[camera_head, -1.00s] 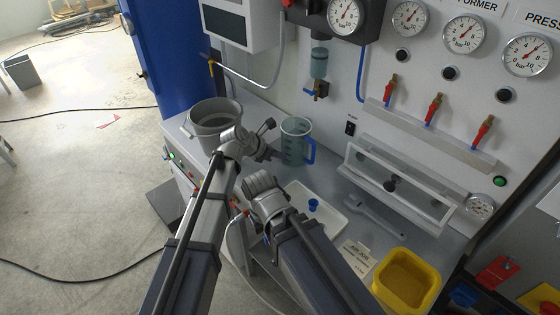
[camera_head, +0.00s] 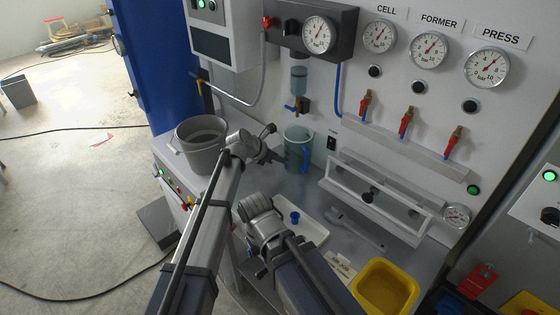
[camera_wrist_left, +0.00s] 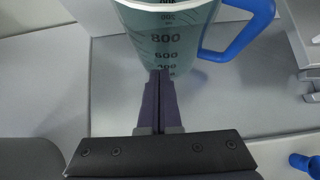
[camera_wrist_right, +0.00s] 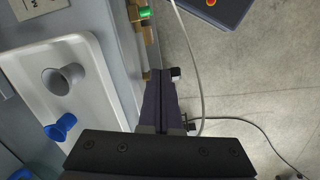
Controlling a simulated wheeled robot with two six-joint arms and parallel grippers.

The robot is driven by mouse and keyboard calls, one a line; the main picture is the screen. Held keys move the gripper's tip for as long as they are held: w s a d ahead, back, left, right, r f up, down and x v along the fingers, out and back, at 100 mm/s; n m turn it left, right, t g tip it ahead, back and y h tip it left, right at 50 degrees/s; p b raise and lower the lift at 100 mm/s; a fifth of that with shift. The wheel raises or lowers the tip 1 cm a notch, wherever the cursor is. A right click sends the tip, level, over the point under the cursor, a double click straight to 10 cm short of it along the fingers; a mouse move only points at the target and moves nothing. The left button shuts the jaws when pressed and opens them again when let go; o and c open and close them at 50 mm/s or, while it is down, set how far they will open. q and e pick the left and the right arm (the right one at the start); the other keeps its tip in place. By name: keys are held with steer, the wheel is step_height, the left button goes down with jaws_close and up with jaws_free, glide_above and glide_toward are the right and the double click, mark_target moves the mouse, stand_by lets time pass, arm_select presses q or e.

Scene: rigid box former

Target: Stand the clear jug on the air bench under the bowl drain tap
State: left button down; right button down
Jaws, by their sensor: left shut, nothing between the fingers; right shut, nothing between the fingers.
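The clear jug (camera_head: 298,148), bluish with a blue handle, stands upright on the grey air bench (camera_head: 352,232). The bowl drain tap (camera_head: 301,105), with a blue lever, hangs beneath a small clear bowl (camera_head: 299,78) on the panel. In the head view the jug shows just below the tap; exact alignment is hard to tell. My left gripper (camera_head: 281,158) is shut and empty, its tips at or very near the jug's side; the left wrist view shows them (camera_wrist_left: 161,74) before its scale. My right gripper (camera_wrist_right: 160,76) is shut and empty near the bench's front edge.
A grey bucket (camera_head: 202,143) stands left of the jug. A white tray (camera_wrist_right: 92,62) holds a grey cup (camera_wrist_right: 62,78) and a blue cup (camera_wrist_right: 60,127).

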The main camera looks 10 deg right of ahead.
arm_select(q)
steer(key=shift+s+a, duration=0.1)
steer(key=shift+s+a, duration=0.15)
steer(key=shift+a, duration=0.15)
steer(key=s+a, duration=0.1)
steer(key=a, duration=0.1)
steer(key=shift+s+a, duration=0.35)
steer(key=shift+a, duration=0.05)
steer(key=p+v, duration=0.7)
steer(key=v, duration=0.3)
